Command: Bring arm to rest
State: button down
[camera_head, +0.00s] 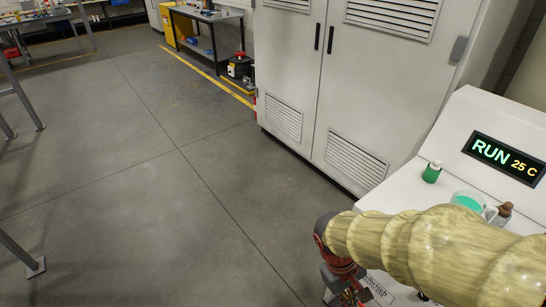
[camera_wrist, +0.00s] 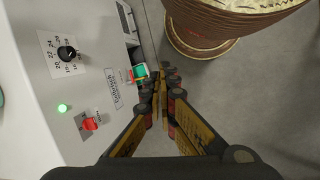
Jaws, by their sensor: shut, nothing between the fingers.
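My gripper (camera_wrist: 160,88) shows in the wrist view with its yellow and black fingers brought together, shut and empty. It hangs just right of the white machine's control panel (camera_wrist: 85,85), apart from the floor below. In the head view my arm in its pale yellow sleeve crosses the lower right, in front of the white machine (camera_head: 405,188). Dark and red parts of my arm show at its left end; the fingertips cannot be made out there.
The machine's display (camera_head: 505,158) reads RUN 25 C. The panel has a black dial (camera_wrist: 67,53) and red knob (camera_wrist: 90,123).

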notch_tip(320, 180, up, 19)
jog(key=s+m+t+y, duration=0.1)
jog(key=m+t+y, duration=0.2)
jog(key=t, duration=0.4)
jog(key=shift+s+a+m, duration=0.15)
jog(key=shift+a+m, duration=0.1)
jog(key=shift+m, duration=0.65)
jog(key=shift+r, duration=0.1)
